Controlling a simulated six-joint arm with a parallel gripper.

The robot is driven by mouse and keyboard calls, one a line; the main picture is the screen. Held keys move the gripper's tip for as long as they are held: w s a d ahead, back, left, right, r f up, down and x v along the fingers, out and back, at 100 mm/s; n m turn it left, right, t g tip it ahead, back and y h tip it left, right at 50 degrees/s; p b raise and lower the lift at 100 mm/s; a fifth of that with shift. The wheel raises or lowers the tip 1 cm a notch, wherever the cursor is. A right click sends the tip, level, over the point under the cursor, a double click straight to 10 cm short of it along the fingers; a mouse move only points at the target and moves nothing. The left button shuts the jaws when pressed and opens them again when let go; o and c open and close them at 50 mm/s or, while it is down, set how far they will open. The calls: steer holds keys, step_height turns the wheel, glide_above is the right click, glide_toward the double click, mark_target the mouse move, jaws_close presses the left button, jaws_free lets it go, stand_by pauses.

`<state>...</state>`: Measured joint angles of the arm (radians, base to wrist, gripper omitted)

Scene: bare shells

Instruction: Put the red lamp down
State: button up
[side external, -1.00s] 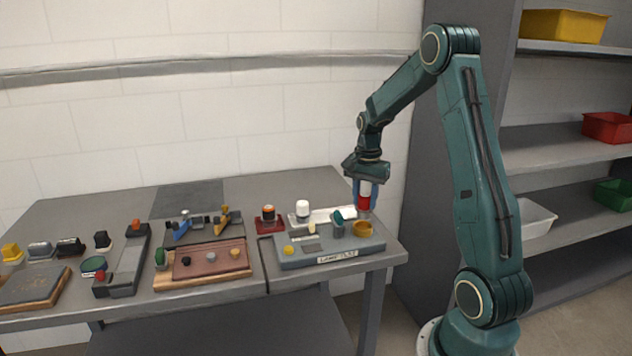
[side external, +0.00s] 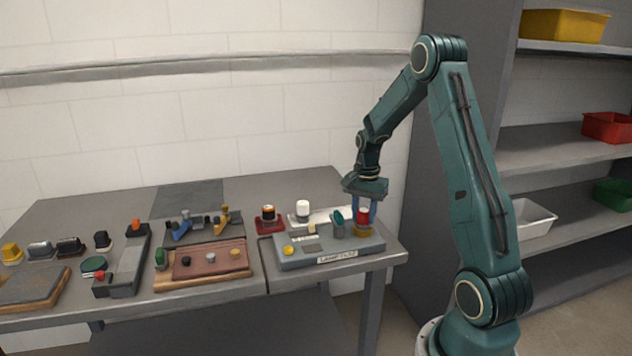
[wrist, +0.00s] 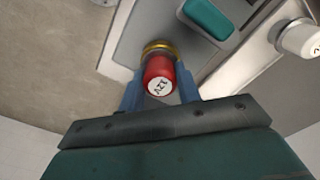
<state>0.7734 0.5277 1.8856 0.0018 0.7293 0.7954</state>
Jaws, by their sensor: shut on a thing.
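The red lamp (side external: 364,217) has a red body and, in the wrist view, a white top with dark markings (wrist: 158,87). My gripper (side external: 364,212) is shut on it, with a blue finger on each side; the fingers also flank it in the wrist view (wrist: 158,92). The lamp is upright at the yellow ring (side external: 363,232) on the right end of the grey lamp test panel (side external: 330,258). The ring shows just beyond the lamp in the wrist view (wrist: 157,47). Whether the lamp's base is fully seated in the ring is hidden.
A teal-topped part (side external: 338,222) stands on the panel close left of the lamp. A white-capped part (side external: 302,209) and a red-based part (side external: 268,218) stand behind and left. The table's right edge (side external: 402,250) is near. Other fixtures crowd the left.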

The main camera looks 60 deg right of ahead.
mark_target(364, 210)
steer(key=o, duration=1)
steer(key=shift+f, duration=0.1)
step_height(364, 210, up, 13)
steer(key=shift+f, duration=0.15)
stand_by(0.4)
